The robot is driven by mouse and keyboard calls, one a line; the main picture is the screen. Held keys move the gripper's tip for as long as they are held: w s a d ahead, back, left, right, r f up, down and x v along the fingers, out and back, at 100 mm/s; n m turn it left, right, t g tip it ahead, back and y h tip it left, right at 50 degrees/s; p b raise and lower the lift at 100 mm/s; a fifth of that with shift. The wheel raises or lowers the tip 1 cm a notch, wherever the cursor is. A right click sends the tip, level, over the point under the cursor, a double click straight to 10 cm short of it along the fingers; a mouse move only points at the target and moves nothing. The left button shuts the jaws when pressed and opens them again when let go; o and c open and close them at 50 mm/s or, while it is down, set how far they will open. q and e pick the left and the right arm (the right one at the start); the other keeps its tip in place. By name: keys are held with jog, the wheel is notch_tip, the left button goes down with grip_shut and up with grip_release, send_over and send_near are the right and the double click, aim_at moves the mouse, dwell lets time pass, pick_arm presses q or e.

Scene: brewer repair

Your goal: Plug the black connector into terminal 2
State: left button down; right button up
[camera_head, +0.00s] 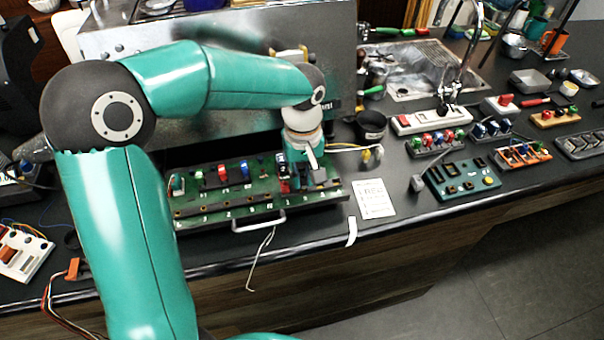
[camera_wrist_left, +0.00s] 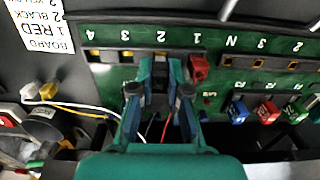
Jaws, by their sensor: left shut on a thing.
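My left gripper (camera_wrist_left: 160,88) is shut on the black connector (camera_wrist_left: 160,76), which shows as a dark block between the fingertips. The connector is at the green terminal board (camera_wrist_left: 110,72), in line with the printed 2. I cannot tell whether it is seated, because the fingers hide its sides. A red connector (camera_wrist_left: 198,68) is just right of the fingers, at the printed 1. A red and a dark wire run below. In the head view my left gripper (camera_head: 312,168) reaches down to the right part of the board (camera_head: 215,221). My right gripper is in neither view.
A white (camera_wrist_left: 30,91) and a yellow connector (camera_wrist_left: 48,90) lie beside the board. A printed card (camera_head: 373,198) lies to its right. Blue (camera_wrist_left: 237,110), red and green connectors stand on the board. A metal machine (camera_head: 225,120) stands behind. Several small devices fill the counter's right.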

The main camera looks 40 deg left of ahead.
pick_arm(q)
jog(key=shift+f+b, duration=0.6)
jog(key=shift+b, duration=0.1)
dwell(1.4)
jog(key=c, duration=1.1)
grip_release()
notch_tip(320, 180, up, 12)
jog(key=shift+f, duration=0.1)
